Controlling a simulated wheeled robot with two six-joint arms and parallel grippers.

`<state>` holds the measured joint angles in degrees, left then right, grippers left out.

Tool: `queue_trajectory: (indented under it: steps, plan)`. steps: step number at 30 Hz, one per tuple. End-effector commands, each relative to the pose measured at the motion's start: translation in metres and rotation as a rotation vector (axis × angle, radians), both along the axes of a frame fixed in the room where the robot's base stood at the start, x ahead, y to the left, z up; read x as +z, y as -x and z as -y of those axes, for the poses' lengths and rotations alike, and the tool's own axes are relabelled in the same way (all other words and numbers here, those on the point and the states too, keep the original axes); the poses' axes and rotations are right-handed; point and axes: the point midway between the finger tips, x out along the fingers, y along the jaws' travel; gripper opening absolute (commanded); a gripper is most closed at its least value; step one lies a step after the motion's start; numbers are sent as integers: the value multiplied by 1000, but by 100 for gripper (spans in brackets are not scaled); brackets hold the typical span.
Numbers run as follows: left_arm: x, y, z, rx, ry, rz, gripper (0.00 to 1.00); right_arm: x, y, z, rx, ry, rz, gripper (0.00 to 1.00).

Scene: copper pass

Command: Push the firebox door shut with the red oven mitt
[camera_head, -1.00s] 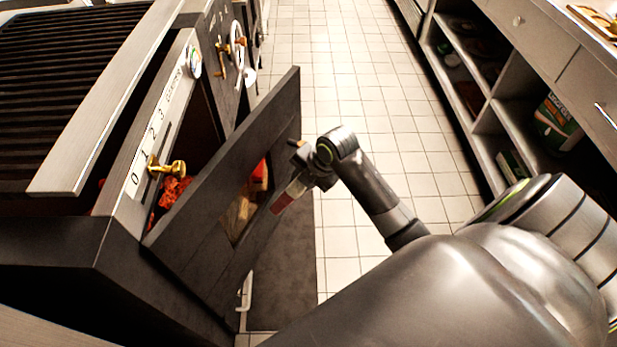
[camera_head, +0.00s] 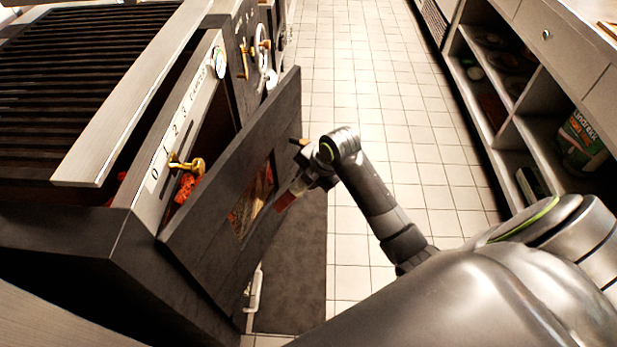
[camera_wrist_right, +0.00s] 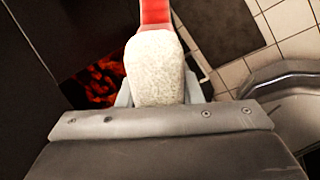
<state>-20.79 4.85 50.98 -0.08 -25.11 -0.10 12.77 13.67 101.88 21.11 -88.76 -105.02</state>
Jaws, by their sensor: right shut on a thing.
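The firebox door (camera_head: 250,140) is a dark panel with a window, standing partly open at an angle from the stove (camera_head: 130,250). Orange-red embers (camera_head: 187,187) show in the gap behind it. My right gripper (camera_head: 299,186) is at the door's outer face, beside the window, shut on the red oven mitt (camera_head: 285,201). In the right wrist view the mitt's pale cuff (camera_wrist_right: 155,68) is between the fingers and its red part runs out of the top edge. Whether the mitt touches the door is unclear. My left gripper is out of view.
A ribbed grill (camera_head: 80,80) tops the stove. A brass knob (camera_head: 187,165) sticks out from its numbered front panel near the door. A dark mat (camera_head: 300,270) lies on the tiled floor (camera_head: 365,90). Open shelves (camera_head: 515,130) line the right side; the aisle between is clear.

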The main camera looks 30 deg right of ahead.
Motion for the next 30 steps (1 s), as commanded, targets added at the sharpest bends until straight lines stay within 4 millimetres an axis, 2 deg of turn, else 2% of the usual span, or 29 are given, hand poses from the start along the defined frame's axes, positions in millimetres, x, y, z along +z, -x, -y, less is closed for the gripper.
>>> queue_trajectory:
  steps: [24,30]
  plan:
    - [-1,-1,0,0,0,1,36,1,-37,-29,0,-1,3,0]
    - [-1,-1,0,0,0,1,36,0,-39,-31,0,0,1,0]
